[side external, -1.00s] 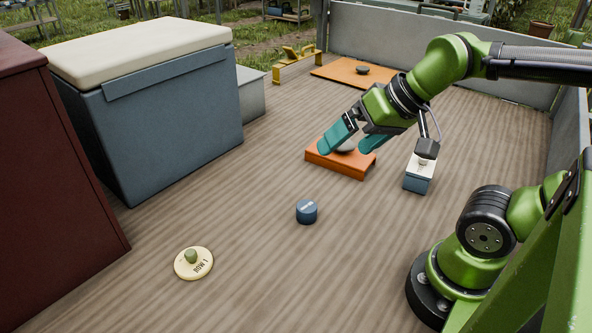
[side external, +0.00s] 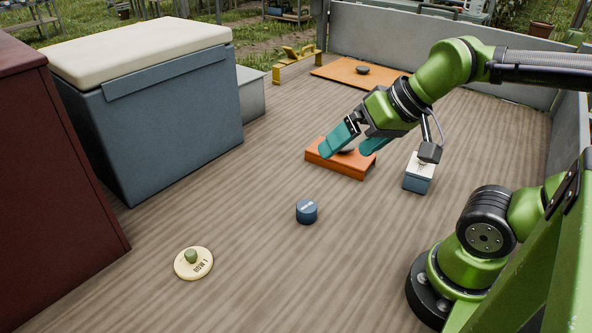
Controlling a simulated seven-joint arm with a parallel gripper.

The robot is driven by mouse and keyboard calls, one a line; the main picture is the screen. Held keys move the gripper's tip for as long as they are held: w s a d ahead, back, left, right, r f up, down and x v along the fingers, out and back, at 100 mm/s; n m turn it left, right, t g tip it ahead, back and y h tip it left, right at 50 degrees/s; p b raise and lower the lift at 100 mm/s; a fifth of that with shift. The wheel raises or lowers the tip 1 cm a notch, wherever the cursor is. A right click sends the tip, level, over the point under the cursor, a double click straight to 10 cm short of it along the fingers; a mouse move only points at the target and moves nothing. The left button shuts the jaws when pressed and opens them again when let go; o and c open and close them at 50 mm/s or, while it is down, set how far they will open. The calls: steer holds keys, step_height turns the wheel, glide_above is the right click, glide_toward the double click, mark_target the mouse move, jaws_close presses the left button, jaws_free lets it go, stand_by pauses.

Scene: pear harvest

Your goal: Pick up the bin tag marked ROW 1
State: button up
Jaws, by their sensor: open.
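The bin tag marked ROW 1 (side external: 183,268) is a round cream disc with a green knob on top. It lies flat on the wooden deck at the lower left, clear of other things. My gripper (side external: 347,150) has teal fingers, spread apart and pointing down to the left. It is over the orange block at the centre, well up and to the right of the tag. No object shows held between the fingers. Whether the fingertips touch the orange block cannot be told from this view.
An orange block (side external: 341,166) with a dark round piece is under my gripper. A small blue cylinder (side external: 306,212) stands between it and the tag. A blue-and-white box (side external: 418,180) stands to the right. A large blue cooler (side external: 175,120) and dark red cabinet (side external: 55,210) fill the left.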

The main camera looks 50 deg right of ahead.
steer(key=m+g+h, duration=0.2)
steer(key=m+g, duration=0.1)
steer(key=g, duration=0.4)
glide_above(190, 252)
step_height(190, 252, down, 8)
steer(key=f, duration=1)
steer(key=shift+a+f, duration=0.2)
steer(key=shift+f, duration=0.2)
steer(key=shift+d+f, duration=0.15)
steer(key=shift+f, duration=2.5)
steer(key=c, duration=0.9)
